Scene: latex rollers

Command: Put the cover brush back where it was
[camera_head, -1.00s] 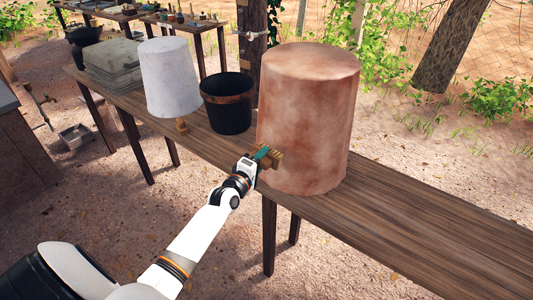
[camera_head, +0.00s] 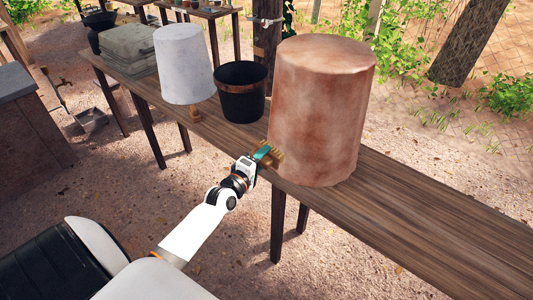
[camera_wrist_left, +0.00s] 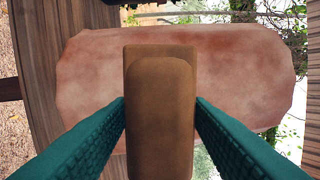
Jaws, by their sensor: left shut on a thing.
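The cover brush (camera_head: 272,156) has a brown wooden back and tan bristles. My left gripper (camera_head: 263,153) is shut on it, beside the lower left side of a large reddish-brown cylinder (camera_head: 322,105). In the left wrist view, the brush's brown back (camera_wrist_left: 161,115) stands between my two green fingers (camera_wrist_left: 160,128), with the cylinder behind it. The brush is close to the cylinder, above the table's front edge; I cannot tell whether they touch. My right gripper is not in view.
The long wooden table (camera_head: 430,215) is bare to the right of the cylinder. A black bucket (camera_head: 240,95), a white tapered shade-like object (camera_head: 184,65) and a grey stacked block (camera_head: 130,50) stand to the left. Tree trunks and a fence are behind.

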